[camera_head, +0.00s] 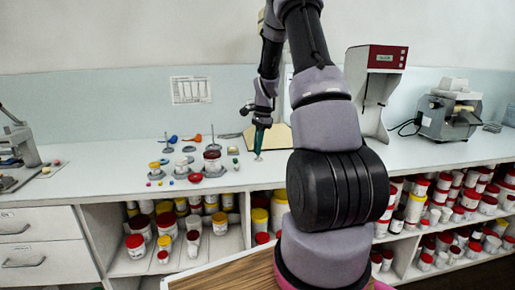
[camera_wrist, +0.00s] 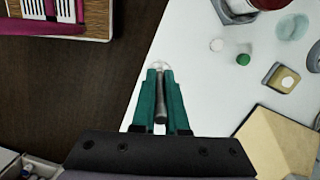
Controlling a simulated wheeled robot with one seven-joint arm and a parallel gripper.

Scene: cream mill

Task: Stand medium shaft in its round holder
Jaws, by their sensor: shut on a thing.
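My gripper (camera_head: 262,128) is over the bench near its front edge. In the wrist view its green fingers (camera_wrist: 160,100) are shut on a grey shaft (camera_wrist: 160,112). The shaft's pale, flared end (camera_wrist: 160,66) shows beyond the fingertips, pointing down in the head view. Its bottom looks close to the bench; I cannot tell if it touches. Left of my gripper are several small round stands and jars, with thin upright pieces (camera_head: 165,143) behind. A grey round base (camera_head: 214,172) sits under a dark red-topped jar. I cannot tell which piece is the shaft's round holder.
A tan board (camera_wrist: 280,140) is to the right. A red-topped machine (camera_head: 375,85) stands farther right. Shelves of jars (camera_head: 165,222) are below the bench.

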